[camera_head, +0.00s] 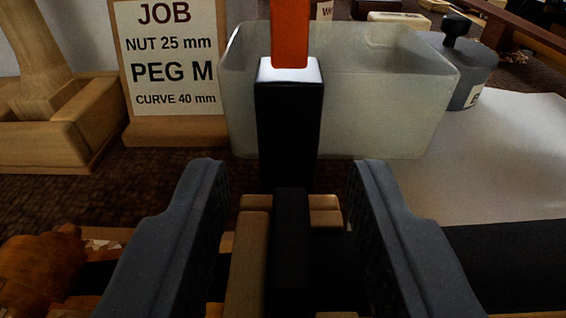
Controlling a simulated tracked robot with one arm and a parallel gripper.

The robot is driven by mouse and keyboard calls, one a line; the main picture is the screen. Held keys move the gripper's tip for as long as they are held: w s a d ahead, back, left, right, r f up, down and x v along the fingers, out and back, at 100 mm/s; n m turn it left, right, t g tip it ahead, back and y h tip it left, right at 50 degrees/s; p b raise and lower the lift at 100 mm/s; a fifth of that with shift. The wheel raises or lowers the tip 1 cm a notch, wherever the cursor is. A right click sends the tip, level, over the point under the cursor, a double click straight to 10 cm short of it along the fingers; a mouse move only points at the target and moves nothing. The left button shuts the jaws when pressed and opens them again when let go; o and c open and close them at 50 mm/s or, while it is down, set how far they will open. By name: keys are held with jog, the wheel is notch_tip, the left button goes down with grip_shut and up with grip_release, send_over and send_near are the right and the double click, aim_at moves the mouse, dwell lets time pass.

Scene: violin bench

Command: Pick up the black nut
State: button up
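My gripper (288,172) is open, one grey finger on each side of the picture's lower middle. Between the fingers is a narrow black bar (291,235), which looks like the black nut. It runs away from the camera beside light wooden strips (250,250). There is space between the bar and both fingers, and I see no contact. Its near end is cut off by the bottom edge of the picture. Just beyond it stands a taller black block (288,130) with an orange piece (290,35) rising from its top.
A translucent bin (390,120) stands behind the block. A job sign (170,60) and a wooden stand (60,130) are at the left. A grey lidded pot (468,70) and a white sheet (510,150) are at the right. A brown wooden piece (40,270) lies lower left.

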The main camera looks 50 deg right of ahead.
jog(key=shift+w+d+f, duration=0.1)
jog(key=shift+w+d, duration=0.1)
grip_shut()
